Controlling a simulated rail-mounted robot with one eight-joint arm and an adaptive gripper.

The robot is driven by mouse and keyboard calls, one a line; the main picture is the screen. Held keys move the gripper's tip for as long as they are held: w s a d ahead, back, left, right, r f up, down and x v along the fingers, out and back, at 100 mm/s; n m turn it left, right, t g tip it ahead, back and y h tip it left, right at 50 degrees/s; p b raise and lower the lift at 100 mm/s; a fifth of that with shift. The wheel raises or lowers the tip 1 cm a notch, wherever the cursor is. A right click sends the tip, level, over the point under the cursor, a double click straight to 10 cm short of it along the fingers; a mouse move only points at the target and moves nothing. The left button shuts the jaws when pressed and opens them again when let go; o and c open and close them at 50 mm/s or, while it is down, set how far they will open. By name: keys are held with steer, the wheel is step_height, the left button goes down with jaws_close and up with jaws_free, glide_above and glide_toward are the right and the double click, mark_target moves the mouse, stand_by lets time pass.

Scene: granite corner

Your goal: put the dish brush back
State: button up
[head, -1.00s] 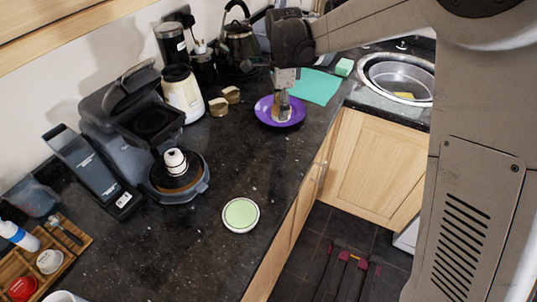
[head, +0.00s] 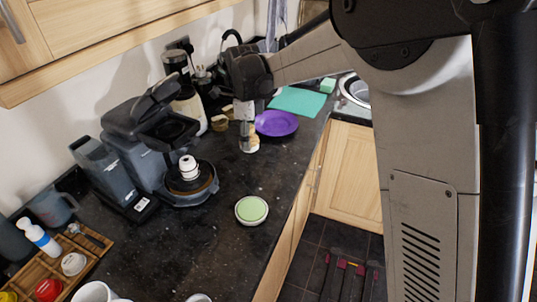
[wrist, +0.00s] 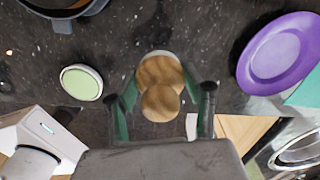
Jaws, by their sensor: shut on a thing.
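The dish brush has a round wooden top and a pale rim below it. In the wrist view the brush (wrist: 160,88) sits between my fingers. My gripper (wrist: 162,106) is shut on it. In the head view my gripper (head: 246,122) points down and holds the brush (head: 250,144) above the dark counter, in front of the purple plate and to its left. I cannot tell the exact height above the counter. The brush's underside is hidden.
The empty purple plate (head: 276,123) lies near the teal cloth (head: 298,102). A pale green round dish (head: 251,210) stands nearer the counter edge. The coffee machine (head: 150,135) and wooden tray (head: 62,262) are left. Bare counter (head: 225,180) lies between.

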glide_above(269, 160)
step_height(269, 160, down, 4)
steer(key=shift+f+p, duration=0.15)
steer(key=shift+p, duration=0.15)
steer(key=shift+s+f, duration=0.1)
steer(key=shift+f, duration=1.9)
steer(key=shift+f, duration=0.2)
steer(key=o, duration=1)
steer(key=shift+r, duration=0.1)
steer(key=shift+o, duration=0.2)
steer(key=shift+r, duration=0.15)
